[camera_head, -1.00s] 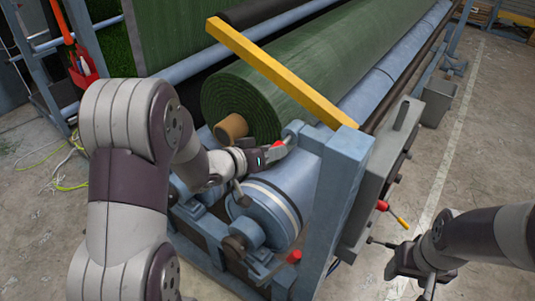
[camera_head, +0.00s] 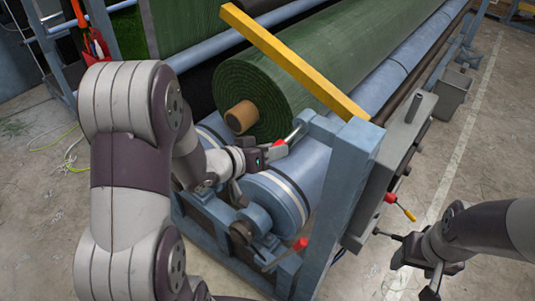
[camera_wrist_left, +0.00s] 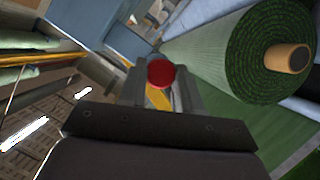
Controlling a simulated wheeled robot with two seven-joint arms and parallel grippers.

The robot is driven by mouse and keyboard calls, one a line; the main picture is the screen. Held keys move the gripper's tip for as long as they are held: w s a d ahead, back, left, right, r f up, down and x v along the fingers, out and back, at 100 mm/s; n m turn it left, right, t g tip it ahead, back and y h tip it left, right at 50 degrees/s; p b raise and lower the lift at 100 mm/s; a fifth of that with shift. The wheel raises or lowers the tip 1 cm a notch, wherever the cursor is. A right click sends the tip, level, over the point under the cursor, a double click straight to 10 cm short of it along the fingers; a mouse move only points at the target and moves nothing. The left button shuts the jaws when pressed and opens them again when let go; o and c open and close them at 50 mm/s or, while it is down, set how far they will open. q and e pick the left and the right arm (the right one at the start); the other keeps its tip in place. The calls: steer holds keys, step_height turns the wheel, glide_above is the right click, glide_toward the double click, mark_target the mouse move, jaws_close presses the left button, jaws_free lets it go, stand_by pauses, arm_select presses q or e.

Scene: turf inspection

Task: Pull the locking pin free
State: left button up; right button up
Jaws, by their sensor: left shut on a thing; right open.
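The locking pin's round red knob (camera_head: 279,147) shows between the fingers of my left gripper (camera_head: 270,152), which is shut on it. In the left wrist view the red knob (camera_wrist_left: 160,73) sits between the two grey fingers. A short silver shank (camera_head: 296,134) runs from the knob up and right toward the blue frame post (camera_head: 352,150). Whether its far end is still inside the frame is hidden. My right gripper (camera_head: 410,278) is open and empty at the lower right, apart from the machine.
A green turf roll (camera_head: 300,85) lies behind on blue rollers (camera_head: 290,185). A yellow bar (camera_head: 290,60) slants above it. A red-and-yellow lever (camera_head: 400,205) and another red knob (camera_head: 300,244) stick out of the machine. Concrete floor (camera_head: 470,150) is free at right.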

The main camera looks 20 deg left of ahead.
arm_select(q)
steer(key=shift+s+a+r+p, duration=0.1)
steer(key=shift+s+a+p, duration=0.2)
steer(key=shift+s, duration=0.55)
steer(key=shift+s+a+r+p, duration=0.1)
steer(key=shift+s+a+p, duration=0.15)
steer(key=shift+s, duration=0.55)
steer(key=shift+s+a+r+p, duration=0.1)
steer(key=shift+s+a+p, duration=0.2)
steer(key=shift+s, duration=0.55)
steer(key=s+a+p, duration=0.1)
steer(key=s+a, duration=0.2)
steer(key=s, duration=0.2)
steer(key=shift+s, duration=0.2)
